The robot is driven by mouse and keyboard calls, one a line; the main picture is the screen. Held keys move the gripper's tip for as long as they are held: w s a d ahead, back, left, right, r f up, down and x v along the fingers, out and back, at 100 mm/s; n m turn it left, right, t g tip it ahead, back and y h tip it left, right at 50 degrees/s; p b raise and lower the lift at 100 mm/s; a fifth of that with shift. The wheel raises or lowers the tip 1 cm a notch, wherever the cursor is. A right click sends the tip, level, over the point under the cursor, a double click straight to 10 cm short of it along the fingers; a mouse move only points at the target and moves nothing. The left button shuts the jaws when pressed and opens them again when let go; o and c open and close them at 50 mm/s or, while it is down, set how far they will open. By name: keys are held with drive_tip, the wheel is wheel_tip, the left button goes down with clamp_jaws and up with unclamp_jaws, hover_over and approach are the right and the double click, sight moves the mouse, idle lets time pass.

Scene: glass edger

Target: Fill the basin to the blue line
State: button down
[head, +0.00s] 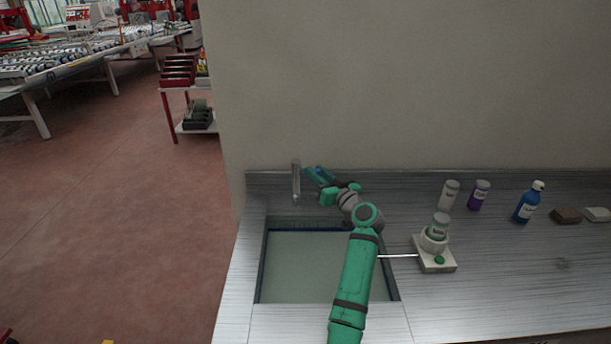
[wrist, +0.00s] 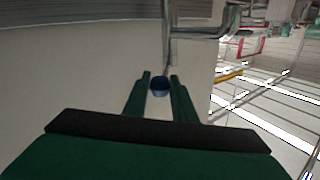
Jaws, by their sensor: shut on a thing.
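The basin (head: 263,262) is sunk in the steel counter, partly covered by my arm. A dark blue line (head: 300,229) runs along its back and left walls. Its inside looks pale grey-green; I cannot tell the water level. The metal tap (head: 296,180) stands behind the basin, and its spout also shows in the wrist view (wrist: 205,32). My gripper (head: 315,175) is beside the tap, to its right. No stream from the spout can be made out.
Right of the basin, a white bottle stands in a small device (head: 436,262) with a thin rod towards my arm. Behind it are a white bottle (head: 450,195), a purple-labelled bottle (head: 479,195), a blue bottle (head: 528,203) and a brown block (head: 566,216). The wall closes off the back.

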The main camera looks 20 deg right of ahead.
drive_tip(key=shift+w+d+r+n+y, duration=0.1)
drive_tip(key=shift+w+d+n+y, duration=0.15)
drive_tip(key=shift+n+y, duration=0.25)
drive_tip(key=shift+d+r, duration=0.1)
drive_tip(key=c, duration=1.5)
unclamp_jaws()
drive_tip(key=shift+o, duration=0.2)
drive_tip(key=shift+s, duration=0.15)
drive_tip(key=s+d, duration=0.2)
drive_tip(key=s, duration=0.8)
drive_tip(key=shift+s+d, duration=0.15)
drive_tip(key=shift+d, duration=0.05)
drive_tip(key=shift+d, duration=0.1)
